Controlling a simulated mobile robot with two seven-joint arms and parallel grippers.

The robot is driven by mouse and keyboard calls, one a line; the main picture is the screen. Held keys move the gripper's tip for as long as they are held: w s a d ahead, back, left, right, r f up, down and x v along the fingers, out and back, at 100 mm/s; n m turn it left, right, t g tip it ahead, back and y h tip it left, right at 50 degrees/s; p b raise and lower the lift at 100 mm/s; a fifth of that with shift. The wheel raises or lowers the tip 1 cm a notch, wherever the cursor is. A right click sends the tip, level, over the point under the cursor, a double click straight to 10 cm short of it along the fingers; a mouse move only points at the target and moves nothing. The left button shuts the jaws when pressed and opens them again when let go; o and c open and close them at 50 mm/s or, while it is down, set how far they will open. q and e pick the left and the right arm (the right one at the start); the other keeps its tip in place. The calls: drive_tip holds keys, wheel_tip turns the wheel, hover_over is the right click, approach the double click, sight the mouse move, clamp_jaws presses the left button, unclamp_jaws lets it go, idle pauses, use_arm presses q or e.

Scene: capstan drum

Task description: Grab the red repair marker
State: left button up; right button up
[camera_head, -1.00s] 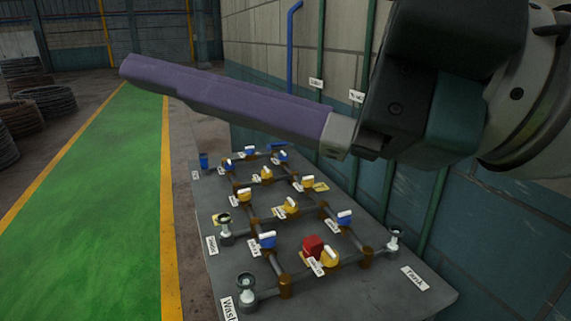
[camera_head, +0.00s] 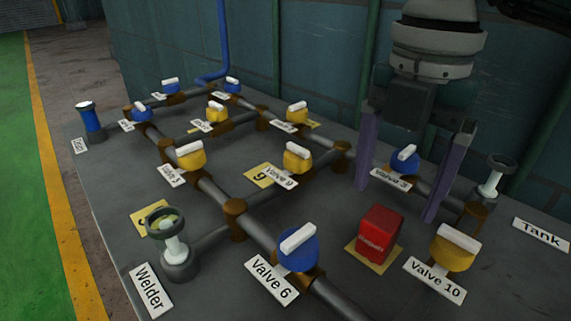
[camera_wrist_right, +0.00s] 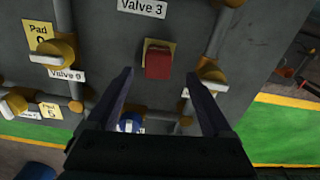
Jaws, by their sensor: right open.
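The red repair marker (camera_head: 378,234) is a small red block on a yellow pad on the grey panel, between the blue Valve 6 and the yellow Valve 10. My right gripper (camera_head: 395,204) points down with its two purple fingers spread wide and nothing held. In the head view it appears above and behind the marker, with the blue Valve 3 visible between its fingers. In the right wrist view the marker (camera_wrist_right: 158,64) shows between and just beyond the open fingertips (camera_wrist_right: 159,75). Contact is not visible. My left gripper is not in view.
Valve 6 (camera_head: 298,248) stands left of the marker, Valve 10 (camera_head: 454,248) right of it, and Valve 3 (camera_head: 405,159) behind. Pipes cross the grey panel (camera_head: 100,220). A Tank fitting (camera_head: 494,178) stands at the right, a Welder fitting (camera_head: 176,245) at the front left.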

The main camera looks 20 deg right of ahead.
sight(384, 217)
drive_tip(key=shift+s+f, duration=0.25)
drive_tip(key=shift+f, duration=0.85)
drive_tip(key=f, duration=0.5)
drive_tip(key=shift+w+a+f+b, duration=0.1)
drive_tip(key=shift+w+f+b, duration=0.2)
drive_tip(key=shift+b, duration=0.1)
drive_tip(key=shift+r, duration=0.1)
clamp_jaws()
